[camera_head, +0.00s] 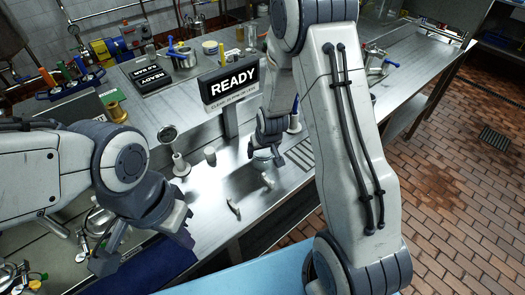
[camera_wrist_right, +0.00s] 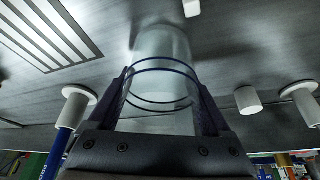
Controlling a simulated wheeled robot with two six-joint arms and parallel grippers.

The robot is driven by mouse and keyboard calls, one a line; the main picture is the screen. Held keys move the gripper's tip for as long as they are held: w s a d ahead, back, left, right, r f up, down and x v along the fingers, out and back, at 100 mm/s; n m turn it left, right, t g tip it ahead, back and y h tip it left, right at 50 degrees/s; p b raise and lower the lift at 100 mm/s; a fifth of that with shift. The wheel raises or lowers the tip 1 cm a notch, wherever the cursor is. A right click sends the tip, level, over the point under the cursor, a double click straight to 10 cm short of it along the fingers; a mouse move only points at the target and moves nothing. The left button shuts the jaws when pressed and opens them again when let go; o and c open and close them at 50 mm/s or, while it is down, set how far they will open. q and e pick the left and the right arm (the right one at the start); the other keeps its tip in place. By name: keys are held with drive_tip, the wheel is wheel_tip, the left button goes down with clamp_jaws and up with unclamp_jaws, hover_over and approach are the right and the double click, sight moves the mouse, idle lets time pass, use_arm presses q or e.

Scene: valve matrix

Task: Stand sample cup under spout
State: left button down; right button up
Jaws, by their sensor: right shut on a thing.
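The clear sample cup (camera_wrist_right: 162,60) with dark blue rings sits between the fingers of my right gripper (camera_wrist_right: 160,100) in the right wrist view. In the head view, the cup (camera_head: 265,154) is partly hidden below my right gripper (camera_head: 268,140), over the steel bench. I cannot tell whether its base touches the bench. My left gripper (camera_head: 145,242) has its fingers spread and is empty, near the bench's front left. I cannot make out for certain which fitting is the spout; my right arm covers part of the bench.
A READY sign (camera_head: 233,83) stands behind the cup. A slotted drain (camera_wrist_right: 48,32) lies beside the cup.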

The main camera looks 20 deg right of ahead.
drive_tip(key=shift+f, duration=0.2)
drive_tip(key=o, duration=1.1)
drive_tip(key=shift+o, duration=0.2)
